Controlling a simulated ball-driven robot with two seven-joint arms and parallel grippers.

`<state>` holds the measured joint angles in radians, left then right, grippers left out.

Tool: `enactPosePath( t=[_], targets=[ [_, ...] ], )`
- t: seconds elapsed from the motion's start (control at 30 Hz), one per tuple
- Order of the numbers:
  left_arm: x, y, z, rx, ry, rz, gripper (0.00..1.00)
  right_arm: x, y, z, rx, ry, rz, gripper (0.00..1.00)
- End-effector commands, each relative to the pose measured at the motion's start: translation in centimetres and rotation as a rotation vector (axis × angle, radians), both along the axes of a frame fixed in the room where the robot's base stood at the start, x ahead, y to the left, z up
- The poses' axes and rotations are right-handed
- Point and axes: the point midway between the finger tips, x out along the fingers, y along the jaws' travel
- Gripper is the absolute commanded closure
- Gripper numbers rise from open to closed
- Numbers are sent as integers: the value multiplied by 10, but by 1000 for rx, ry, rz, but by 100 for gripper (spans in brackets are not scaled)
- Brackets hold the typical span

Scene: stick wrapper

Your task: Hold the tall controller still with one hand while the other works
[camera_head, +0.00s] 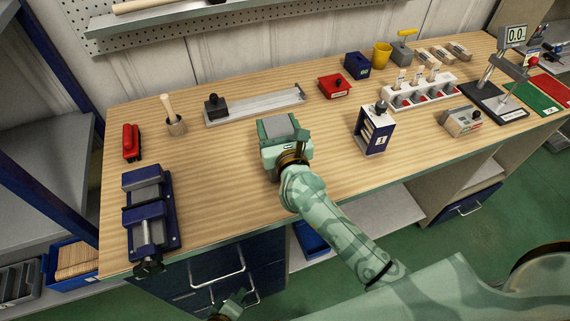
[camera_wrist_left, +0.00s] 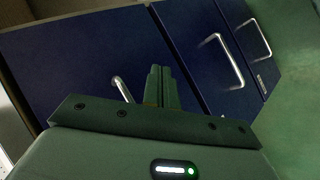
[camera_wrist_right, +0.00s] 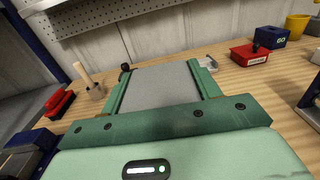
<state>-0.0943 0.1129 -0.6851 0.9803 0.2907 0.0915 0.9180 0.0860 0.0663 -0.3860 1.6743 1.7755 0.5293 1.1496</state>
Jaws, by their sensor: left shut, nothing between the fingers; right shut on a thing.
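My right gripper (camera_head: 277,121) is over the middle of the bench, shut on a grey block (camera_head: 281,128). In the right wrist view the grey block (camera_wrist_right: 155,88) fills the space between the two fingers. I cannot tell whether this is the tall controller, since my gripper hides its lower part. My left gripper (camera_head: 232,301) is low at the bottom of the head view, before the blue drawers. In the left wrist view its fingers (camera_wrist_left: 164,88) are together and empty.
On the bench, a blue vise (camera_head: 150,212) is at left and a grey rail (camera_head: 265,105) is behind my right gripper. A blue-and-white box marked 1 (camera_head: 376,132) and a white rack (camera_head: 428,91) are to the right. Drawer handles (camera_head: 218,268) stick out near my left gripper.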

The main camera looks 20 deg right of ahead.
Motion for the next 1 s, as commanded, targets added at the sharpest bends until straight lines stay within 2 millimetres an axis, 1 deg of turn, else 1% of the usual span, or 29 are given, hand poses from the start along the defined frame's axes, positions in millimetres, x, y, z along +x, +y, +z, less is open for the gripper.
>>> enactPosePath(
  t=[0.03,0.07,0.1,0.17,0.2,0.27,0.3,0.37,0.4,0.47,0.5,0.6,0.7,0.8,0.9,1.0],
  targets=[
    [13,-16,17,-84,-10,27,100,0,0,0,0,-1,0,74],
    [18,-25,26,-137,-11,45,100,0,0,0,0,-1,0,74],
    [27,-38,40,-212,-11,68,100,0,0,0,0,-1,0,74],
    [36,-56,61,-327,-4,99,100,0,0,0,0,-1,0,74],
    [42,-68,76,-405,3,117,100,0,0,0,0,-1,0,74],
    [49,-86,99,-526,21,140,100,0,0,0,0,-1,0,74],
    [53,-98,115,-606,36,152,100,0,0,0,0,-1,0,74],
    [58,-114,139,-732,64,168,100,0,0,0,0,-1,0,74],
    [60,-125,156,-813,85,177,100,0,0,0,0,-1,0,74],
    [63,-138,180,-931,120,186,100,0,0,0,0,-1,0,74],
    [63,-146,195,-1007,146,191,100,0,0,0,0,-1,0,74],
    [64,-162,228,-1168,210,197,100,0,0,0,0,-1,0,74],
    [63,-172,252,-1289,267,200,100,0,0,0,0,-1,0,74],
    [62,-178,267,-1364,308,200,100,0,0,0,0,-1,0,74],
    [61,-180,274,-1398,327,202,100,0,0,0,0,-1,0,74],
    [61,-181,275,-1405,332,202,100,0,0,0,0,-1,0,74]
  ],
)
